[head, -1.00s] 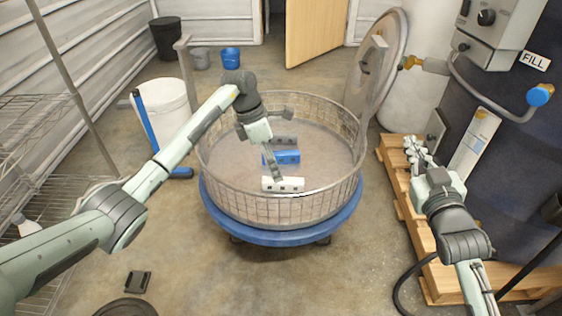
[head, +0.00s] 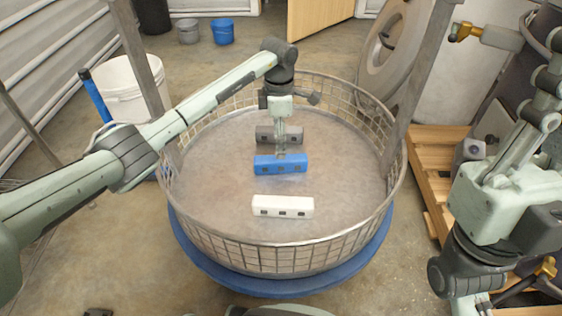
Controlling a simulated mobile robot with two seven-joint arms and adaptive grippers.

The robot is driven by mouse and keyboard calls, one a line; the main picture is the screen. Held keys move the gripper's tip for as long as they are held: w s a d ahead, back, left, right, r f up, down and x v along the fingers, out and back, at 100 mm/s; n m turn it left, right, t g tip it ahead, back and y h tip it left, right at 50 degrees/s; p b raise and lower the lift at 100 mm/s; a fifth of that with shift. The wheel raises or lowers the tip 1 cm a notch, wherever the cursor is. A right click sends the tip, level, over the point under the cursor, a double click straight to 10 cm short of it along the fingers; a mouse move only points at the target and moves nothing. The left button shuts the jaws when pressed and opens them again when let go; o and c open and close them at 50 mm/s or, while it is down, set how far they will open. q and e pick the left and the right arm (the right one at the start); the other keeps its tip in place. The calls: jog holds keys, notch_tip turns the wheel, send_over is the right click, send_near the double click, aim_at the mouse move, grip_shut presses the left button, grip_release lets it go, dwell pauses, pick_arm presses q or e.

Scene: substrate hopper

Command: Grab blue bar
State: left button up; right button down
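The blue bar (head: 267,165) lies on the floor of the round mesh-walled basket (head: 215,200), between a grey bar (head: 265,133) behind it and a white bar (head: 283,206) in front. My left gripper (head: 281,153) reaches down into the basket. Its fingertips are over the blue bar's upper edge, right of its middle. I cannot tell whether they touch it or how far apart the fingers are. My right gripper (head: 548,85) is at the right edge, outside the basket and away from the bars. Its fingers point up, and their opening is unclear.
The basket stands on a blue round base (head: 270,287). A wooden pallet (head: 430,180) is to the right. A white bucket (head: 125,95) is behind my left arm. A grey post (head: 425,75) crosses the right rim. The basket floor around the bars is clear.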

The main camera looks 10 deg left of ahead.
aim_at(281, 164)
pick_arm(q)
jog(key=f+b, duration=0.1)
jog(key=f, duration=0.4)
jog(key=f+b, duration=0.1)
jog(key=f, duration=0.2)
jog(key=shift+w+d+b, duration=0.1)
jog(key=shift+w+b, duration=0.2)
grip_shut()
